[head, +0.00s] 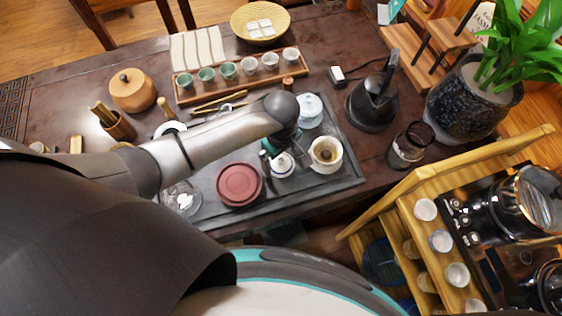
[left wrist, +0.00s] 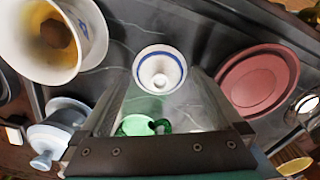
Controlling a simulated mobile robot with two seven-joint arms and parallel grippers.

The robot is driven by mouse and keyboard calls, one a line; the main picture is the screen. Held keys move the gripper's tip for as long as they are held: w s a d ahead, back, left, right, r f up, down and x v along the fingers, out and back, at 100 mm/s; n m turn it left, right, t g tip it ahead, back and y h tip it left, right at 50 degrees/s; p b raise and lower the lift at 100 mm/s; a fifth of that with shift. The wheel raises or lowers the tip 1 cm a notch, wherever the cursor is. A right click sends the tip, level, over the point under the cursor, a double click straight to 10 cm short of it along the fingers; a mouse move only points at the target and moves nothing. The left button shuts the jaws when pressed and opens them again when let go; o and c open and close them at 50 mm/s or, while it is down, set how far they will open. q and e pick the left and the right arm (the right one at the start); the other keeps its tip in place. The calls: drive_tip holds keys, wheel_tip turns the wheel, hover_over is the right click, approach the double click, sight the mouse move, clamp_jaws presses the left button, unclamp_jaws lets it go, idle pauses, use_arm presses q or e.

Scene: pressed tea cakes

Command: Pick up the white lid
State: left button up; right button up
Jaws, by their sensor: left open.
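The white lid (head: 282,164) is small and round, with a knob on top. It sits at the front middle of the dark tea tray (head: 330,185). In the left wrist view the lid (left wrist: 160,70) shows a blue ring and its knob, just beyond and between my fingertips. My left gripper (head: 279,151) is open and empty, pointing down over the lid and partly hiding it in the head view. Whether a fingertip touches the lid I cannot tell. A green thing (left wrist: 140,126) shows between the fingers, partly hidden. My right gripper is not in view.
A white pitcher (head: 326,155) stands close right of the lid, and a red-brown round dish (head: 239,185) close left. A pale blue lidded vessel (head: 309,110) stands behind. A black kettle (head: 372,103) and a glass jar (head: 410,147) are farther right. Cups line a wooden tray (head: 215,88).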

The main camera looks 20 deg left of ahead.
use_arm(q)
drive_tip(key=shift+f, duration=0.3)
drive_tip(key=shift+c, duration=0.2)
drive_tip(key=c, duration=1)
drive_tip(key=shift+o, duration=0.2)
drive_tip(key=shift+r, duration=0.15)
